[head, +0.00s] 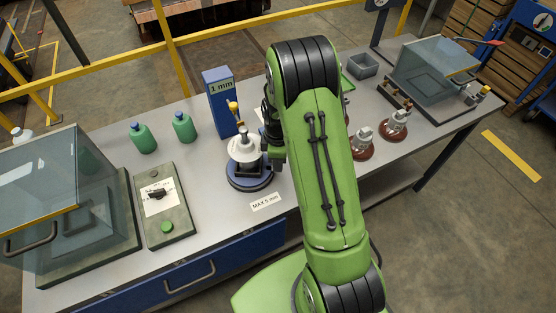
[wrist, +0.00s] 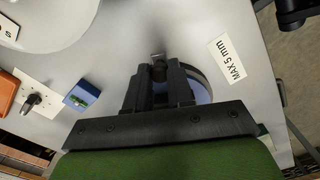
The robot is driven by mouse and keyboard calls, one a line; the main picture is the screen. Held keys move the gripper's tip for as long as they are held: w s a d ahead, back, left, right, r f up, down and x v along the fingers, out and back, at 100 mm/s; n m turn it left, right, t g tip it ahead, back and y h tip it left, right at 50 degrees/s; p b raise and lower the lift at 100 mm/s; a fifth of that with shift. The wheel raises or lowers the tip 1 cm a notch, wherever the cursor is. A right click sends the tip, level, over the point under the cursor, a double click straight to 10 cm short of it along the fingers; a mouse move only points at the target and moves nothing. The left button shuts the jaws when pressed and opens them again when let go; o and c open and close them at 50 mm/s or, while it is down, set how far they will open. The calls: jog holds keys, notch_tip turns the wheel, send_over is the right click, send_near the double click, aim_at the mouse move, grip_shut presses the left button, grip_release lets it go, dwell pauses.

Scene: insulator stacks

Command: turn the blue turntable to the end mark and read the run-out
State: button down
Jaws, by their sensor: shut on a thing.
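The blue turntable (head: 249,178) stands on the bench with a grey-white insulator (head: 243,149) upright on it. A yellow-topped gauge part (head: 233,106) is above the insulator. A blue post (head: 219,97) marked "1 mm" stands behind. My gripper (head: 274,152) is at the turntable's right side, partly hidden by my arm. In the wrist view my gripper (wrist: 160,74) is shut on a small grey peg (wrist: 158,59) by the turntable (wrist: 201,90), whose surface is mostly hidden behind the fingers. I cannot make out the end mark or the gauge reading.
A "MAX 5 mm" label (head: 265,202) lies in front of the turntable. Two green bottles (head: 143,138) and a knob panel (head: 161,205) are to the left, beside a glass-covered box (head: 50,200). Brown-based insulators (head: 394,126) and another clear case (head: 432,72) are to the right.

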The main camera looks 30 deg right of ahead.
jog(key=c, duration=1)
grip_release()
notch_tip(320, 180, up, 16)
jog(key=p, duration=0.2)
jog(key=shift+f+p, duration=0.1)
jog(key=shift+p, duration=0.3)
